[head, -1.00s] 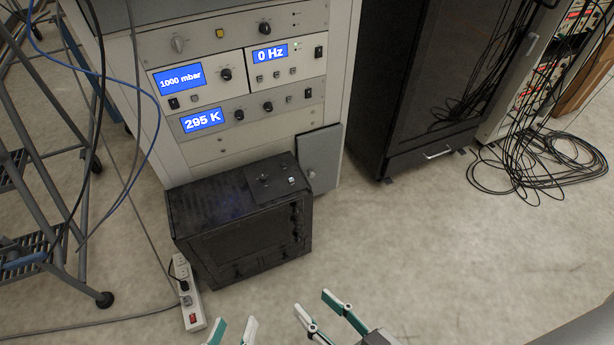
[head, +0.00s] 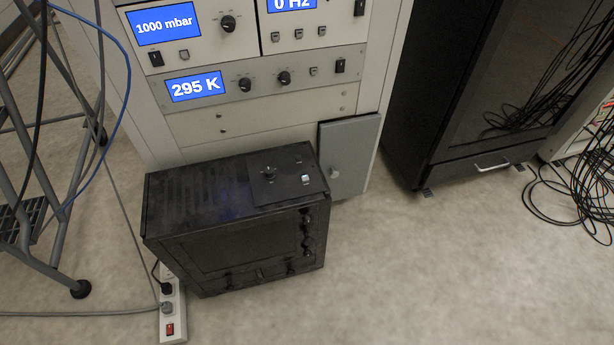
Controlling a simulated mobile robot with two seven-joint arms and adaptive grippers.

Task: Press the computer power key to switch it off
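The computer is most likely the black box (head: 215,240) on the floor in front of the instrument rack. A small dark plate (head: 287,186) lies on its top at the right. The plate carries a dark knob or toggle (head: 269,172) and a small light-coloured key (head: 306,179). I cannot tell from the view which of these is the power key. Several dark knobs run down the right of the box's front. Neither of my grippers is in view now.
The rack (head: 270,125) behind shows 1000 mbar, 0 Hz and 295 K. A power strip (head: 172,310) with a red switch lies left of the box. A ladder (head: 45,150) stands at left, a dark cabinet (head: 480,90) at right. The floor (head: 430,270) at front right is clear.

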